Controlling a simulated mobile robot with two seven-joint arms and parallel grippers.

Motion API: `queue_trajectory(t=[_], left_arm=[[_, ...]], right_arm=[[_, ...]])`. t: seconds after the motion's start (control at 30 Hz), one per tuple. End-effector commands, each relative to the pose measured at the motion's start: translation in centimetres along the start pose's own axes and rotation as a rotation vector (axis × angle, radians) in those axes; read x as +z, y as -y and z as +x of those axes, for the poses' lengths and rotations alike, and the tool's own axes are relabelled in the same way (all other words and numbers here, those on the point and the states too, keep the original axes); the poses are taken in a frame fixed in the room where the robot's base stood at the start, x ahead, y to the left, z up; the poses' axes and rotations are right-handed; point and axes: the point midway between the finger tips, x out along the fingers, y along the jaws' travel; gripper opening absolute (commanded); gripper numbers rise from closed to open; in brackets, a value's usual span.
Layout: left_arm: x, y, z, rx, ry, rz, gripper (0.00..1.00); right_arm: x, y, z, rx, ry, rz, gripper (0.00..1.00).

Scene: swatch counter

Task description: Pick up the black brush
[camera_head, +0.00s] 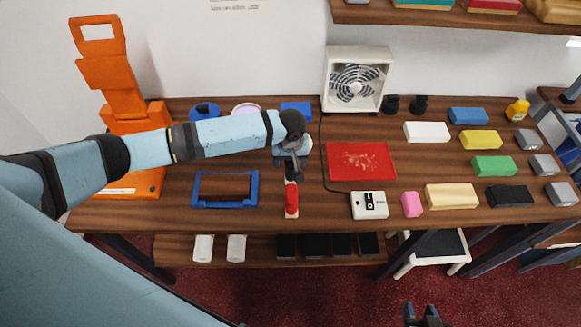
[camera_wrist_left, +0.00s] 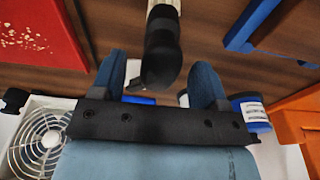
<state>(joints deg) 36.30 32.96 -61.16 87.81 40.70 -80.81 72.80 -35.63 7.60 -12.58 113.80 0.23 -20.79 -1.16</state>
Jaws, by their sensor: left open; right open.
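The fingers are open, and I see no clear contact. My right gripper (camera_head: 423,314) is open and empty at the bottom edge, in front of the counter.
A blue frame (camera_head: 225,203) stands left of the brush, and a red mat (camera_head: 361,161) lies right. A fan (camera_head: 356,80) stands behind. An orange stand (camera_head: 125,80) is far left. A white switch box (camera_head: 369,205) and several coloured blocks fill the right side.

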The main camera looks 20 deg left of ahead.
Motion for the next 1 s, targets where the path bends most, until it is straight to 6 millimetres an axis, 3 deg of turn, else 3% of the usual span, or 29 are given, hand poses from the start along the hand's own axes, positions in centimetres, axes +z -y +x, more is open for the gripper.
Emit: queue_trajectory(t=[0.13, 0.37, 0.6, 1.0], left_arm=[[0.04, -0.03, 1.21, 0.0, 0.0, 0.001, 0.68], [0.04, -0.05, 1.35, 0.001, 0.0, 0.001, 0.68], [0.05, -0.04, 1.33, 0.001, 0.0, 0.001, 0.15], [-0.05, -0.06, 0.76, 0.002, -0.001, 0.001, 0.15]], right_arm=[[-0.07, 0.0, -0.08, 0.001, 0.001, 0.001, 0.43], [0.0, -0.02, -0.05, 0.001, 0.001, 0.001, 0.43], [0.01, -0.03, -0.05, 0.001, 0.001, 0.002, 0.43], [0.05, -0.03, -0.02, 0.001, 0.001, 0.002, 0.43]])
